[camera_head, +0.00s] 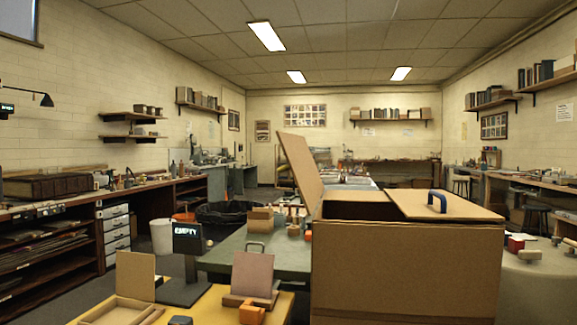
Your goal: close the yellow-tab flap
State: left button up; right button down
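A large cardboard box (405,262) stands close in front, right of centre. Its left flap (300,172) stands up, tilted outward to the left. A dark opening (358,211) shows between the two flaps. I see no yellow tab on either flap, so I cannot tell from a tab which flap is the yellow-tab one. Neither of my grippers is in view.
A yellow table (283,307) at front left holds a shallow tray (118,312), a pinkish panel on a stand (253,275) and an orange block (250,312). A black "EMPTY" sign (187,239) stands behind it. A green table (233,250) lies left of the box.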

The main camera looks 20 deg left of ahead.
aim_at(298, 156)
jog(key=j, duration=1.4)
jog(key=i+j+u, duration=0.1)
jog(key=j, duration=0.2)
